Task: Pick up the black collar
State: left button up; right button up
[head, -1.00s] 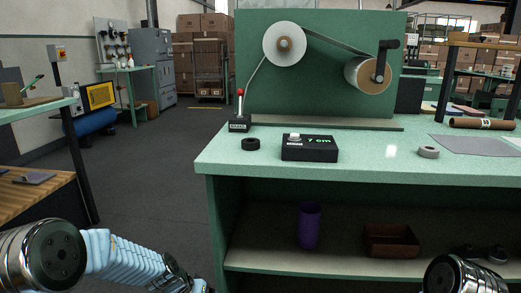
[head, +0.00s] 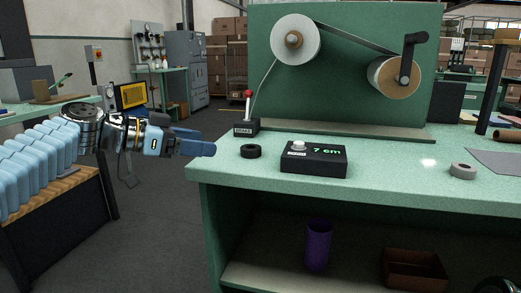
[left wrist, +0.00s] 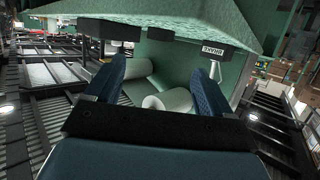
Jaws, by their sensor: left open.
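The black collar (head: 251,151) is a short dark ring lying flat near the left front of the green bench top, between the brake box and the counter box. My left gripper (head: 208,147) points right, just off the bench's left edge, a short way left of the collar and not touching it. In the left wrist view its two blue fingers (left wrist: 160,85) stand apart with nothing between them. My right gripper is not in view.
The brake box (head: 247,127) with its red-knobbed lever stands behind the collar. The black counter box (head: 313,158), reading 7 cm, stands to its right. A grey ring (head: 463,171) lies further right. A green panel with two rolls (head: 345,70) rises behind. A purple cup (head: 318,245) stands on the shelf below.

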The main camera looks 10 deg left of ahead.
aim_at(242, 149)
pick_arm(q)
jog(key=x, duration=0.6)
jog(key=p+x, duration=0.1)
jog(key=x, duration=0.4)
jog(key=shift+w+d, duration=0.1)
jog(key=shift+d, duration=0.05)
jog(key=c, duration=1.1)
jog(key=shift+c, duration=0.2)
jog(key=shift+r, duration=0.1)
